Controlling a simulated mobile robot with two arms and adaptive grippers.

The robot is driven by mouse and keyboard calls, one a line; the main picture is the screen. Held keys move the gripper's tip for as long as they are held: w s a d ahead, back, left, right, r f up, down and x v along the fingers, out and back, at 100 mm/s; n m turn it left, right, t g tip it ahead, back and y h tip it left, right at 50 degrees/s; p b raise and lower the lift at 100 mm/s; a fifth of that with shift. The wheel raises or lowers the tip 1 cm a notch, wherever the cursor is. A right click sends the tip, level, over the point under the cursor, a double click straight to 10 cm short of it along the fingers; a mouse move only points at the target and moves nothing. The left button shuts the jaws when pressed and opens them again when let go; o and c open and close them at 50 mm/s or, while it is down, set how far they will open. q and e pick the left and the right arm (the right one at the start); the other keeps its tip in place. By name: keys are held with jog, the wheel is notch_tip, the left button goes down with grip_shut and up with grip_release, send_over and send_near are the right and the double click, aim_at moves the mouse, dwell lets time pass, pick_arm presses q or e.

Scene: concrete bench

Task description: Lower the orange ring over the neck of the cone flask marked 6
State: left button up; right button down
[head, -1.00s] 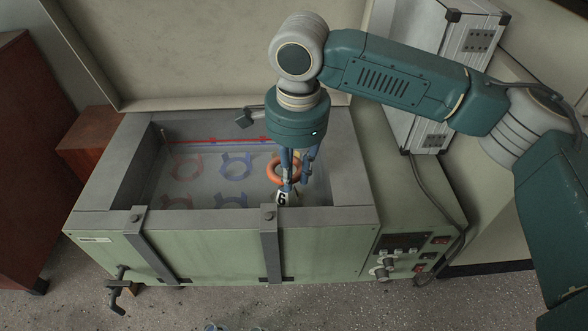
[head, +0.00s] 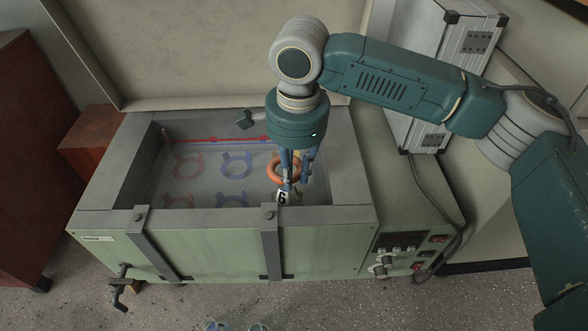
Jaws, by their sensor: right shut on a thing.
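The orange ring (head: 273,171) is held by my right gripper (head: 296,178), whose blue fingers point down and are shut on its right side. The ring is just above and behind the number label of the cone flask marked 6 (head: 282,198), inside the bath near its front wall. The flask's neck is hard to make out behind the ring and fingers, so I cannot tell whether the ring is around it. My left gripper is not in view.
The green bath (head: 205,250) has a grey rim and straps over its front wall. Red (head: 187,165) and blue (head: 235,164) ring-shaped weights lie inside on the left. A control panel (head: 398,250) is at right, a metal case (head: 455,40) behind.

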jog(key=shift+f, duration=0.6)
dwell(0.5)
jog(key=c, duration=1)
grip_release()
jog(key=shift+r, duration=0.1)
jog(key=shift+r+p, duration=0.95)
jog(key=shift+p, duration=0.3)
jog(key=shift+r, duration=0.55)
